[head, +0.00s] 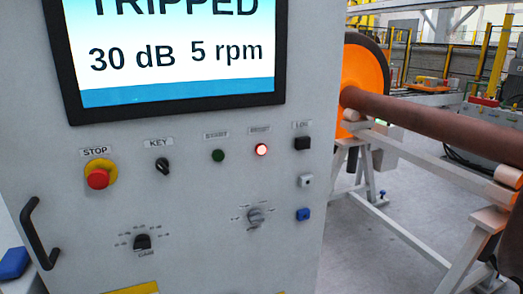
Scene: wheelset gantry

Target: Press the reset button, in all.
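The reset button (261,150) is a small round button glowing red on the grey control panel (200,185). The small label above it is blurred. A dark green start button (218,156) is to its left. A screen (175,45) above reads "TRIPPED", "30 dB" and "5 rpm". Neither of my grippers shows in the head view, and nothing covers the reset button.
A red stop button (97,179) on a yellow ring, a key switch (162,166) and two knobs share the panel. A black handle (38,233) sticks out at lower left. To the right, an orange wheel (365,80) and brown axle (420,112) rest on a stand.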

